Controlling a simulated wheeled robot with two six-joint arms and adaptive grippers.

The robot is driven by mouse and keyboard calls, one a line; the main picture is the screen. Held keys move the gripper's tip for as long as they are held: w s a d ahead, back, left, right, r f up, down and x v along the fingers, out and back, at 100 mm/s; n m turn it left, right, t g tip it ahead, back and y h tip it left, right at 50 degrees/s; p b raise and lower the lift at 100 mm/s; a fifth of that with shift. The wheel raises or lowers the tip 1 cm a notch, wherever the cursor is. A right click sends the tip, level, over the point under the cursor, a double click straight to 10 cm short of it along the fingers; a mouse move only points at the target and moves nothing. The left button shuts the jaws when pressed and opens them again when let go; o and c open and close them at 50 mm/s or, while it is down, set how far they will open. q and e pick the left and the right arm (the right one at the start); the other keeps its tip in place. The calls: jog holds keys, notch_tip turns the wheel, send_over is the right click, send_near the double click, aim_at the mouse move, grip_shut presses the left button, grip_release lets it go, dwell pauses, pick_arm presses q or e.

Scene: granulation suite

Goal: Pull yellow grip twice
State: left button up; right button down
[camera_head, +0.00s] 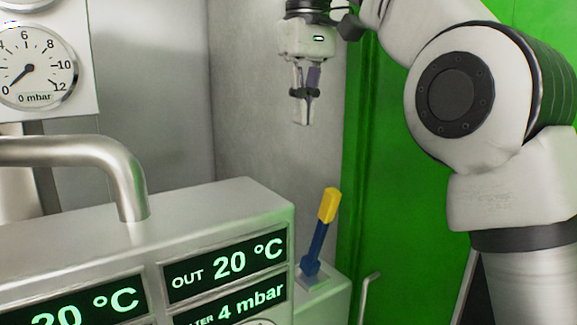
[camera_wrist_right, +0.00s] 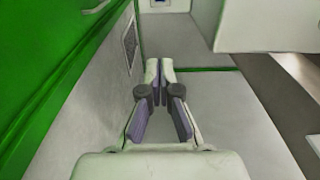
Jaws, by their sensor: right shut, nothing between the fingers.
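The yellow grip (camera_head: 328,205) is the top of a blue lever (camera_head: 316,248) in the head view. The lever leans a little to the right and stands on a pale base plate (camera_head: 313,279) beside the display cabinet. My right gripper (camera_head: 301,121) hangs above the grip and slightly to its left, pointing down, clear of it. Its fingers are shut and empty; they also show together in the right wrist view (camera_wrist_right: 159,66). The grip is not visible in the right wrist view. My left gripper is not in view.
A grey cabinet (camera_head: 190,215) with green readouts and a bent metal pipe (camera_head: 120,160) fills the lower left. A round gauge (camera_head: 30,68) hangs at the upper left. A green panel (camera_head: 385,200) rises behind my right arm. A thin metal handle (camera_head: 367,290) stands right of the lever.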

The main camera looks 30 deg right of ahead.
pick_arm(q)
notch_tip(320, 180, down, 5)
jog(key=b, duration=0.5)
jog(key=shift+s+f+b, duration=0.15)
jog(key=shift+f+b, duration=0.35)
jog(key=shift+b, duration=0.15)
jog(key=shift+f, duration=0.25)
jog(key=shift+b, duration=0.3)
pick_arm(e)
send_over(319, 227)
jog(key=w, duration=0.1)
jog(key=f, duration=1)
jog(key=shift+d+f, duration=0.25)
jog(key=shift+d, duration=0.1)
jog(key=shift+w, duration=0.2)
